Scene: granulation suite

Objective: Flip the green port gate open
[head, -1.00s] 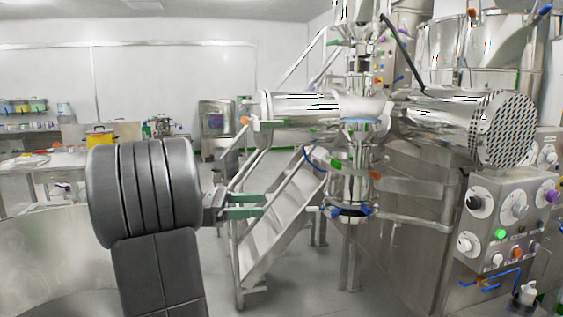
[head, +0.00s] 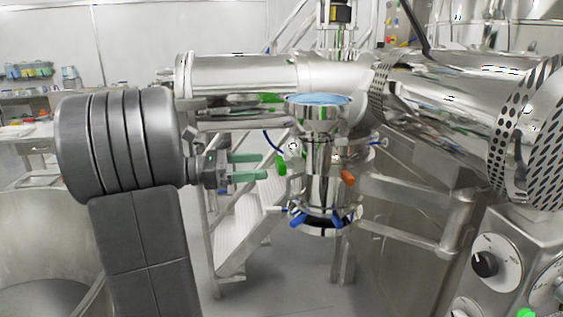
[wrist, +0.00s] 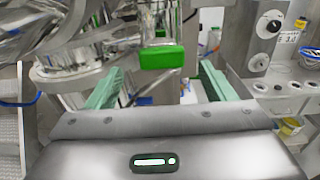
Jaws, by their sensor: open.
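A small green piece (head: 281,165), which looks like the green port gate's handle, sits on the left side of a shiny steel vertical port (head: 322,160). In the wrist view it is a green block (wrist: 161,57), ahead of and between my fingers. My gripper (head: 264,168) has two pale green fingers and is open. It points right, with its tips just left of the green piece in the head view. The wrist view shows my gripper (wrist: 157,80) with nothing held between the fingers. I cannot tell whether a finger touches the green piece.
An orange piece (head: 348,178) is on the port's right side. Blue clamps (head: 334,216) ring its lower end. A steel cylinder (head: 240,76) lies above, a perforated drum (head: 525,130) at right. A control panel (head: 500,255) stands front right. Steps (head: 240,225) are behind.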

